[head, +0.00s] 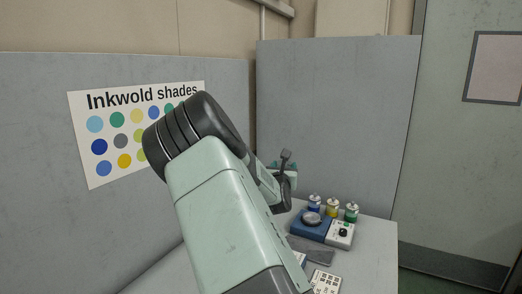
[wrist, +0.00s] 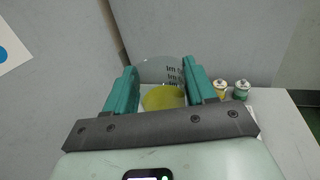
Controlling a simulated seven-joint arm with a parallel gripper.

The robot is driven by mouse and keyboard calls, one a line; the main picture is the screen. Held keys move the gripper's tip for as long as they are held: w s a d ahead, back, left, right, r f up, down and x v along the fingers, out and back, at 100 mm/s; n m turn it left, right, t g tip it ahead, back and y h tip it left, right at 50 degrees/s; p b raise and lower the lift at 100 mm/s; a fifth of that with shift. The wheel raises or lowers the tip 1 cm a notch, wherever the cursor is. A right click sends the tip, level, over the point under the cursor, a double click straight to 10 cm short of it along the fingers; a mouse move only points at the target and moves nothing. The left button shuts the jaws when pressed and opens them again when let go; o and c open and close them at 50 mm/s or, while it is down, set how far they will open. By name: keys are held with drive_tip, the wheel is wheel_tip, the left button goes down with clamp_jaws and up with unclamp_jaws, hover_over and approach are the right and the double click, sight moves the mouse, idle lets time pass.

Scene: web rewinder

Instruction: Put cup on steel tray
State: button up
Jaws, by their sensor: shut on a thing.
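My gripper, seen in the wrist view (wrist: 160,92), is shut on a clear cup (wrist: 160,72) between its teal fingers. The cup has dark print on its wall and yellow-green liquid in it. In the head view the gripper (head: 284,170) is mostly behind my arm, up in front of the grey panel, and I cannot make out the cup there. A round steel dish (head: 312,217) sits on a blue device on the table. A flat grey piece (head: 312,250) lies in front of it. I cannot tell which is the steel tray.
Bottles with blue (head: 314,203), yellow (head: 332,207) and green (head: 351,211) contents stand behind the device. A white control box (head: 341,234) adjoins it. A white card with dark squares (head: 324,282) lies nearer. Grey panels bound the table behind. The table's right side (head: 378,255) is clear.

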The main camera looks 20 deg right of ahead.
drive_tip(key=d+f, duration=0.8)
drive_tip(key=f, duration=0.3)
drive_tip(key=shift+f, duration=0.25)
drive_tip(key=s+d+f, duration=0.1)
drive_tip(key=d+f, duration=0.1)
drive_tip(key=f, duration=0.2)
drive_tip(key=s+d+f, duration=0.1)
drive_tip(key=d+f, duration=0.1)
drive_tip(key=f, duration=0.3)
drive_tip(key=s+d+f, duration=0.1)
drive_tip(key=d+f, duration=0.2)
drive_tip(key=f, duration=0.1)
drive_tip(key=shift+s+f, duration=0.15)
drive_tip(key=shift+s, duration=0.2)
drive_tip(key=shift+f, duration=3)
drive_tip(key=shift+f, duration=0.45)
